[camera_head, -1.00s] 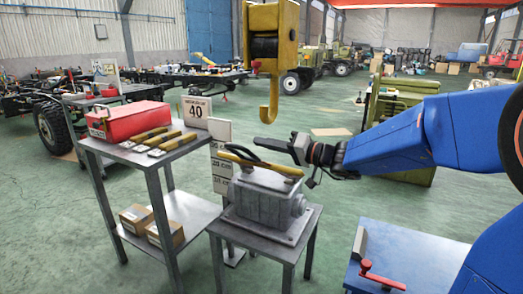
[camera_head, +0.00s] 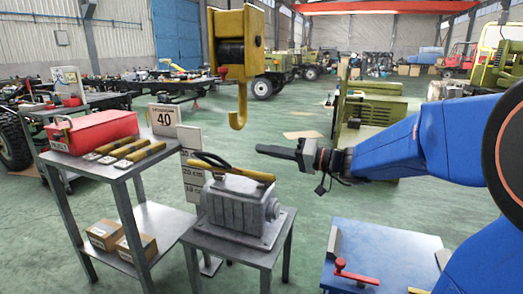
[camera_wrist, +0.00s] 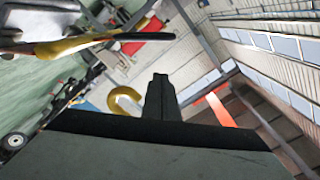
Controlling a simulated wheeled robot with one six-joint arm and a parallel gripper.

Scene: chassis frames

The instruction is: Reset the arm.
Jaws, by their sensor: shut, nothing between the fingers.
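My blue arm (camera_head: 400,152) reaches in from the right in the head view. My gripper (camera_head: 264,150) is black, points left and is shut and empty. It is in the air, up and to the right of a grey gearbox (camera_head: 235,208) in the picture, apart from it. In the wrist view, my closed fingers (camera_wrist: 160,85) show at the centre with nothing between them. A yellow and black sling (camera_head: 232,168) lies on top of the gearbox. A yellow crane hook (camera_head: 238,108) hangs above and to the left of my gripper.
The gearbox stands on a small metal table (camera_head: 262,258). A shelf stand (camera_head: 85,168) at left holds a red toolbox (camera_head: 95,131), yellow-handled tools and a "40" sign (camera_head: 165,118). A blue bench (camera_head: 395,258) with a red-handled clamp (camera_head: 352,273) is front right.

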